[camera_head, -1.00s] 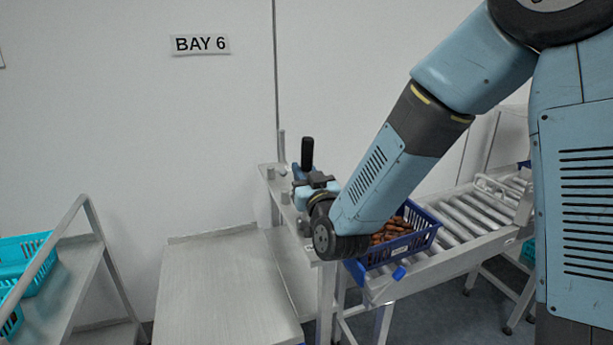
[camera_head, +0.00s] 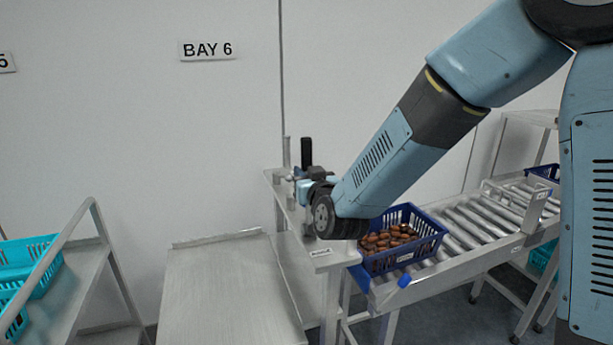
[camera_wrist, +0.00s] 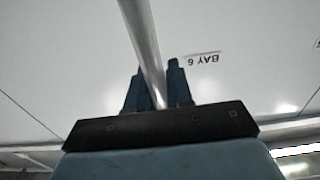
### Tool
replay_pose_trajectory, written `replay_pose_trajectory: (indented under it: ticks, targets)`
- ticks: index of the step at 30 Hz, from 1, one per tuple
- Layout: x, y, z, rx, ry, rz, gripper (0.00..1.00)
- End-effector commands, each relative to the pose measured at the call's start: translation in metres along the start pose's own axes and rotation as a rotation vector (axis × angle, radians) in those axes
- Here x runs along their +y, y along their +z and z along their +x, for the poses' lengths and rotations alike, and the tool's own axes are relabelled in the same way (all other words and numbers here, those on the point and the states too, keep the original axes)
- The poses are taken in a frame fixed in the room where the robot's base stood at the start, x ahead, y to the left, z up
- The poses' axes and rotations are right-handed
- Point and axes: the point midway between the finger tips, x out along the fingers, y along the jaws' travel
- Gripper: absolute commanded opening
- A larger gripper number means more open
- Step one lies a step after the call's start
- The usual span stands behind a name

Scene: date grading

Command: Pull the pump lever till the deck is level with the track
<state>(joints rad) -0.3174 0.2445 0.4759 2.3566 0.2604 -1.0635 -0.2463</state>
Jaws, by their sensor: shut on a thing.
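The pump lever is a silver rod (camera_wrist: 146,45) in the wrist view, running between the two fingers of my gripper (camera_wrist: 156,88), which is shut on it. In the head view a black upright grip (camera_head: 307,152) stands just above my gripper (camera_head: 303,183); my wrist hides part of the area below. The deck is a flat grey metal platform (camera_head: 225,290) at lower middle. The track (camera_head: 480,218) is a line of metal rollers at right. The deck surface looks lower than the track, but the exact gap cannot be told.
A narrow grey stand (camera_head: 325,262) is between deck and track. A blue crate of dates (camera_head: 432,250) sits at the track's near end, close to my forearm. A grey cart (camera_head: 75,285) with turquoise crates (camera_head: 42,262) is at left. A wall is behind.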

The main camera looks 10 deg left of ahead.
Motion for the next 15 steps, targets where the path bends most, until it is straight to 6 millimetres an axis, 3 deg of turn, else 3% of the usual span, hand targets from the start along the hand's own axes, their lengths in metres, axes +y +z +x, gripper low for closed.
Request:
replay_pose_trajectory:
  ticks: [1,7,15]
  targets:
    - [0.003,-0.007,0.002,0.018,0.007,0.000,0.00]
    - [0.003,-0.007,-0.001,0.040,0.007,-0.001,0.00]
    - [0.002,-0.008,-0.022,0.175,0.005,-0.002,0.00]
